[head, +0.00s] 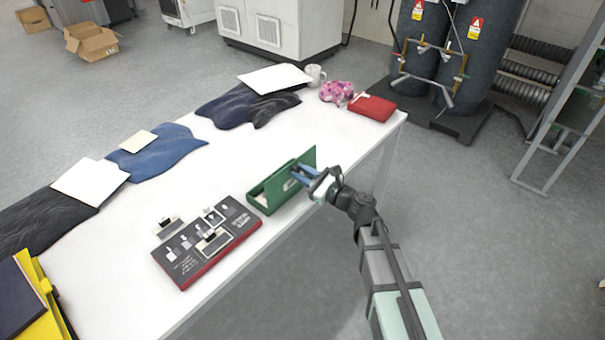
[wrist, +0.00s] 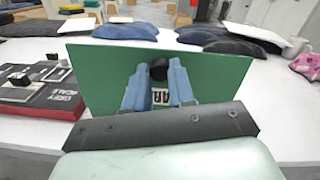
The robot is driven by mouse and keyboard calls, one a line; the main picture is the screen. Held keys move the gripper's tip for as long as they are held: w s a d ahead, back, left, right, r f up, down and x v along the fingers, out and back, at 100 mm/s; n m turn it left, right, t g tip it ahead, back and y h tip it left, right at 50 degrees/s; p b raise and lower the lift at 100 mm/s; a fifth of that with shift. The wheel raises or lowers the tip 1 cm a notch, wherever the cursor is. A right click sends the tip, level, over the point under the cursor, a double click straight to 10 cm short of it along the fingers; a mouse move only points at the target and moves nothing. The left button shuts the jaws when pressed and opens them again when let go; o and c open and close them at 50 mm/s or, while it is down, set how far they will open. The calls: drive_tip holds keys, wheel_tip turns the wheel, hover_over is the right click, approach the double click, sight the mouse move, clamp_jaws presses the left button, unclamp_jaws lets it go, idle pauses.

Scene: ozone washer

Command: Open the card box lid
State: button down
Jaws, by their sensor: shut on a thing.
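The green card box (head: 272,190) stands near the table's front edge, right of the grey scale board. Its lid (head: 308,160) stands raised at the box's right end, and the box's inside shows in the head view. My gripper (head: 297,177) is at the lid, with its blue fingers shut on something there. In the wrist view the green lid (wrist: 215,80) fills the middle. The fingers (wrist: 160,82) reach to it around a small dark knob (wrist: 158,70) above a white label. The box body is mostly hidden behind the lid in that view.
The grey scale board (head: 205,243) with small items lies left of the box. The white table (head: 300,127) is clear behind the box.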

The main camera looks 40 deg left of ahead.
drive_tip(key=shift+f, duration=0.3)
drive_tip(key=c, duration=1.3)
unclamp_jaws()
drive_tip(key=shift+w, duration=0.1)
drive_tip(key=o, duration=0.4)
drive_tip(key=shift+r, duration=0.1)
drive_tip(key=shift+c, duration=0.2)
drive_tip(key=d, duration=1.3)
drive_tip(key=shift+w+d, duration=0.15)
drive_tip(key=shift+d, duration=0.25)
drive_tip(key=shift+n, duration=0.3)
